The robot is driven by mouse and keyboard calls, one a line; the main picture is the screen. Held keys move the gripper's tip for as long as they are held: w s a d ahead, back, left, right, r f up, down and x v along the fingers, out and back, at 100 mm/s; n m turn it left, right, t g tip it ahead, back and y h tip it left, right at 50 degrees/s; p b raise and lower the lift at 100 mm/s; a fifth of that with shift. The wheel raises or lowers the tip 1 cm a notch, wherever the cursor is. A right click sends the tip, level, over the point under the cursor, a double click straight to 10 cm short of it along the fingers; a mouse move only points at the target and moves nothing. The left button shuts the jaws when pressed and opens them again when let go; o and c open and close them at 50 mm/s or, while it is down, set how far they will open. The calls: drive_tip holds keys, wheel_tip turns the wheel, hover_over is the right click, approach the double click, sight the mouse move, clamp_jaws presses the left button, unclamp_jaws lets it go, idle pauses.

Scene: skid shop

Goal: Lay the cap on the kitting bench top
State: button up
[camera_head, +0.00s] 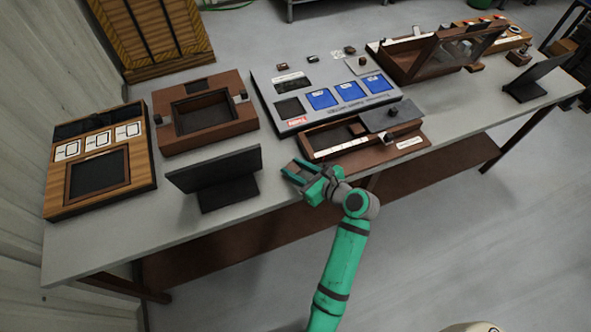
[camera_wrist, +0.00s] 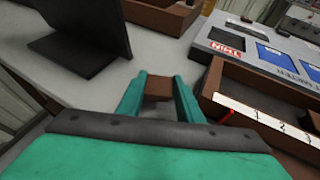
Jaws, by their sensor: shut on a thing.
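My gripper (camera_head: 299,172) is over the front edge of the kitting bench top (camera_head: 304,212), in front of the long brown tray. In the wrist view its green fingers (camera_wrist: 159,88) are shut on a small brown block, which I take for the cap (camera_wrist: 158,86). The grey bench top (camera_wrist: 158,52) lies beyond the fingers in the wrist view. I cannot tell whether the cap touches it.
The brown tray (camera_head: 372,156) with a labelled front is just right of my gripper. A black stand (camera_head: 215,178) is to the left. A grey panel with blue cards (camera_head: 268,88) and a brown frame box (camera_head: 163,133) stand behind. Bare bench shows between stand and tray.

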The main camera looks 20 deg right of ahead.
drive_tip(key=shift+s+a+f, duration=0.1)
drive_tip(key=shift+f, duration=0.4)
drive_tip(key=o, duration=1)
drive_tip(key=shift+s+r, duration=0.1)
drive_tip(key=v, duration=1.2)
